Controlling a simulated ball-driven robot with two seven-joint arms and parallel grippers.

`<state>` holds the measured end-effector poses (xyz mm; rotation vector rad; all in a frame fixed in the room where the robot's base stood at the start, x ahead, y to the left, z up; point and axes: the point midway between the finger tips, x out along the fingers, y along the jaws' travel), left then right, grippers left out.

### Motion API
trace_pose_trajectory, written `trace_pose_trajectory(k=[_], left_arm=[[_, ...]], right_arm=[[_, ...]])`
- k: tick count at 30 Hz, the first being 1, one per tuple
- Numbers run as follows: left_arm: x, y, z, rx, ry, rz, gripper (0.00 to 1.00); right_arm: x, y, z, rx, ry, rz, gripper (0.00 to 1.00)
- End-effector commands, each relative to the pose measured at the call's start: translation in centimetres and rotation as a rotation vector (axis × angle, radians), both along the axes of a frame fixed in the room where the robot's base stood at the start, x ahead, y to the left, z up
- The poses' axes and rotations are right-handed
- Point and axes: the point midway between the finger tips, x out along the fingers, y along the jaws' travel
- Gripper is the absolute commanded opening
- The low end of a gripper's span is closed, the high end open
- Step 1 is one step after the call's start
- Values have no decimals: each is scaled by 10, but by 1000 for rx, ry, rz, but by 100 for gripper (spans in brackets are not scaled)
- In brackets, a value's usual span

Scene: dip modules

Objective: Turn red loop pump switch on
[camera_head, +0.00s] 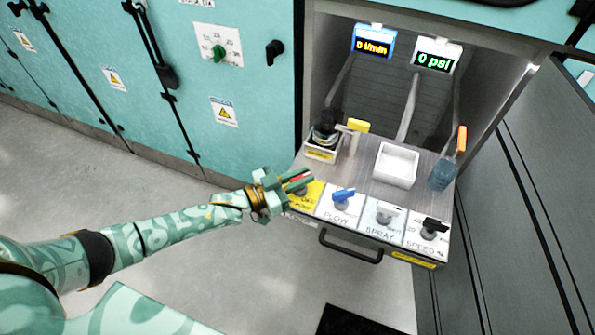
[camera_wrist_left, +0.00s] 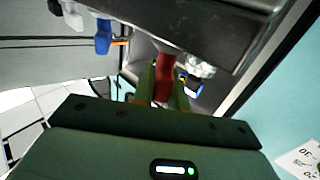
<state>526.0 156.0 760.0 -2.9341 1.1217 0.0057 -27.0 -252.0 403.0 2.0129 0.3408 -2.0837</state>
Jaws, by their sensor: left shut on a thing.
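The red pump switch (camera_head: 297,178) is on the yellow panel (camera_head: 310,196) at the left end of the drawer's row of switches. In the left wrist view the red switch handle (camera_wrist_left: 164,88) stands between my fingers. My left gripper (camera_head: 298,181) is shut on the red switch. Its fingers hide most of the switch, so I cannot read its setting in the head view. It also shows in the left wrist view (camera_wrist_left: 160,85). My right gripper does not show.
Blue (camera_head: 343,194), grey (camera_head: 384,216) and black (camera_head: 434,226) switches line up to the right. A white tray (camera_head: 397,165) stands behind them. Displays read 0 l/min (camera_head: 373,42) and 0 psi (camera_head: 437,55). The drawer handle (camera_head: 350,249) juts out below.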

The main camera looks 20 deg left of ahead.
Motion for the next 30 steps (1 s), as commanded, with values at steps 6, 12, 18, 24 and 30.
trace_pose_trajectory(k=[6, 12, 18, 24, 30], left_arm=[[-1, -2, 5, -9, 1, 202, 0], [-1, -2, 3, -9, 2, 362, 0], [0, -1, 2, -6, 1, 480, 0], [1, -1, 1, -3, -2, 550, 0], [1, 0, 1, -1, -5, 578, 0]], right_arm=[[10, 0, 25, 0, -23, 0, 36], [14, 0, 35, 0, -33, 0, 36], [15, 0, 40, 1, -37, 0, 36], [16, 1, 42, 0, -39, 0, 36], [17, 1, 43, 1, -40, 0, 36]])
